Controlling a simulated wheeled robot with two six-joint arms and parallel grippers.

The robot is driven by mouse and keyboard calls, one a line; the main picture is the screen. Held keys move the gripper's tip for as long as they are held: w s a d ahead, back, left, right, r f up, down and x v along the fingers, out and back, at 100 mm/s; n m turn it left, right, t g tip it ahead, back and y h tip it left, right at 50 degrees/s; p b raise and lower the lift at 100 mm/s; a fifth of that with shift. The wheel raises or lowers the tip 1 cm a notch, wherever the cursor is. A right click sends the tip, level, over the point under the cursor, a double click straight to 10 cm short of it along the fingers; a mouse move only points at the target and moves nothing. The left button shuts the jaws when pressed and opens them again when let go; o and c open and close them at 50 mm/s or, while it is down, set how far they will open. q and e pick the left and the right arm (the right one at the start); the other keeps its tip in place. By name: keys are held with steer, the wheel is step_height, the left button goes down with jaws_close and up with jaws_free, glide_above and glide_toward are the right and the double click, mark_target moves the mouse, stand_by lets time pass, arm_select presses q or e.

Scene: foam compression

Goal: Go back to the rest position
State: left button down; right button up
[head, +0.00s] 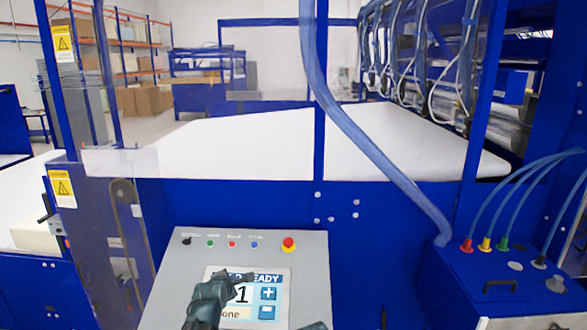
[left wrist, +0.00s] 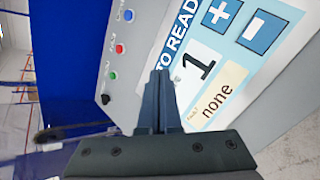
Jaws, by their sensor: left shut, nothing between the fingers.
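My left gripper (head: 246,276) is shut and empty in front of the control panel's screen (head: 281,275) in the head view. The fingers hide part of the screen. In the left wrist view the closed fingers (left wrist: 160,76) point at the panel beside the screen (left wrist: 215,60), which shows the digit 1, the word "none" and blue plus and minus keys. I cannot tell whether the fingertips touch the panel. A small dark piece at the bottom edge of the head view may be part of my right gripper, but its jaws do not show.
The grey control panel (head: 180,290) carries a red emergency button (head: 289,243) and smaller buttons. Behind it stands a blue machine frame (head: 385,215) with white foam (head: 245,145). A blue box (head: 470,285) with hoses is at the right.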

arm_select(q)
steer(key=s+d+f+m, duration=0.1)
steer(key=f, duration=0.1)
steer(key=s+d+f+m+g+b, duration=0.1)
steer(key=s+d+f+m, duration=0.1)
steer(key=s+d+f+m+g+b, duration=0.1)
steer(key=f+m, duration=0.1)
steer(key=shift+s+d+f+h, duration=0.25)
steer(key=shift+d+h, duration=0.05)
steer(key=shift+d, duration=0.05)
steer(key=s+d+f+m+g+b, duration=0.2)
steer(key=s+f+m+g+b, duration=0.1)
steer(key=s+f+m, duration=0.2)
steer(key=s+d+f+m+g+y+b, duration=0.1)
steer(key=s+d+f+m+g+b, duration=0.2)
steer(key=s+m, duration=0.6)
steer(key=s+d+f+m+g+y+b, duration=0.1)
steer(key=s+d+f+m+g+b, duration=0.1)
steer(key=s+f+m, duration=0.5)
steer(key=s+m+g+b, duration=0.1)
steer(key=s+g, duration=0.1)
steer(key=s, duration=0.3)
steer(key=shift+s+d+f, duration=0.2)
steer(key=shift+d+f, duration=0.1)
steer(key=shift+d, duration=0.1)
